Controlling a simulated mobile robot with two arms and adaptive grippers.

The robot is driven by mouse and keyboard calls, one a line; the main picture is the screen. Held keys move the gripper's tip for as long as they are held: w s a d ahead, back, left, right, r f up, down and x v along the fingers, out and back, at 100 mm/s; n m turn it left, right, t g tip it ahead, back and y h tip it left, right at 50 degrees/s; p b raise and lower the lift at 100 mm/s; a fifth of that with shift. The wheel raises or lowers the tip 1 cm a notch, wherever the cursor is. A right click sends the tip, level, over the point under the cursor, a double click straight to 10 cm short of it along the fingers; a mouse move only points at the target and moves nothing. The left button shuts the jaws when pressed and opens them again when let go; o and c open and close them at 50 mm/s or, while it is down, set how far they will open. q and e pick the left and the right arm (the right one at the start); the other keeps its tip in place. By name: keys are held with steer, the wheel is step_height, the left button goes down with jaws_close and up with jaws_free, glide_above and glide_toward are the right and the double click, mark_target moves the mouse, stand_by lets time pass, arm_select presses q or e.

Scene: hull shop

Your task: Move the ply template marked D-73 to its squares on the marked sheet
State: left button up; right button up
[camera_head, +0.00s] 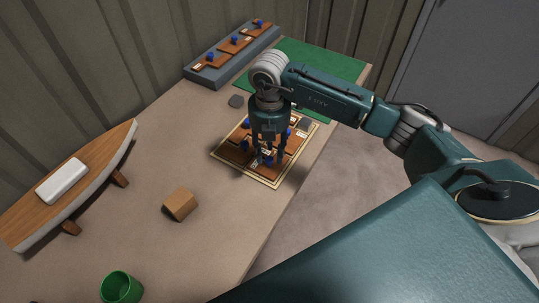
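The marked sheet (222,156), a pale-edged board, lies on the bench with brown ply templates on it. The templates carry blue knobs and small white labels too small to read, so I cannot tell which is D-73. One template (291,139) shows at the sheet's right side. My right gripper (270,158) points down over the middle of the sheet, with a blue knob between or just behind its fingers. I cannot tell whether the fingers touch the knob. The gripper hides part of the sheet. My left gripper is out of view.
A grey rack (215,78) holding several blue-knobbed templates stands at the back, beside a green mat (335,62). A dark grey lump (236,101) lies near the sheet. A wooden block (180,204), green cup (121,287) and hull-shaped shelf (100,165) with a white block (62,181) are left.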

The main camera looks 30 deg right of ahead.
mark_target(270, 159)
step_height(270, 159, up, 10)
steer(key=b, duration=0.2)
stand_by(0.8)
